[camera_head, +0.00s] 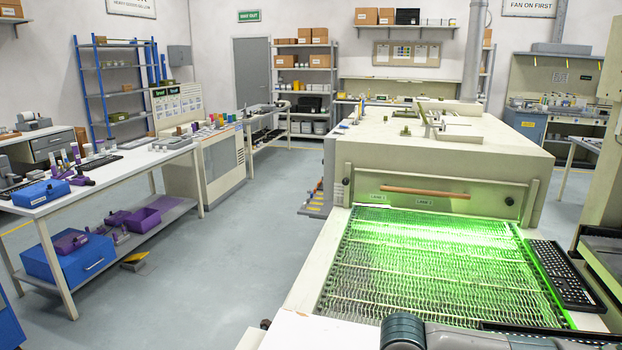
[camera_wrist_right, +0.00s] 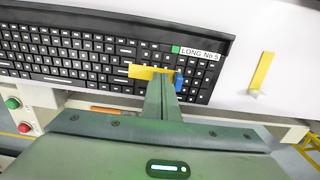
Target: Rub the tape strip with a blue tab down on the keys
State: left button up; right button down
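In the right wrist view, a black keyboard (camera_wrist_right: 75,55) lies on a pale surface. A yellow tape strip (camera_wrist_right: 142,72) lies across its keys, with a blue tab (camera_wrist_right: 179,82) at its right end. My right gripper (camera_wrist_right: 163,78) has its fingers together, the tips over the strip just left of the tab. The fingers hide part of the strip, and I cannot tell whether they touch it. In the head view a dark keyboard edge (camera_head: 520,328) shows at the bottom, partly hidden by my arm. My left gripper is not in view.
Another yellow strip (camera_wrist_right: 263,70) lies on the pale surface right of the keyboard. A "LONG No 5" label (camera_wrist_right: 199,53) with a green square sits at the keyboard's far edge. A second black keyboard (camera_head: 562,275) lies beside the green-lit mesh conveyor (camera_head: 430,265).

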jog(key=shift+f+b, duration=0.55)
jog(key=shift+f, duration=0.1)
jog(key=shift+d+f, duration=0.15)
jog(key=shift+f, duration=0.1)
jog(key=shift+s+d+f+b, duration=0.2)
jog(key=shift+f+b, duration=0.15)
jog(key=shift+b, duration=0.25)
jog(key=shift+f, duration=0.1)
dwell(0.6)
jog(key=shift+r, duration=0.65)
jog(key=shift+w, duration=0.1)
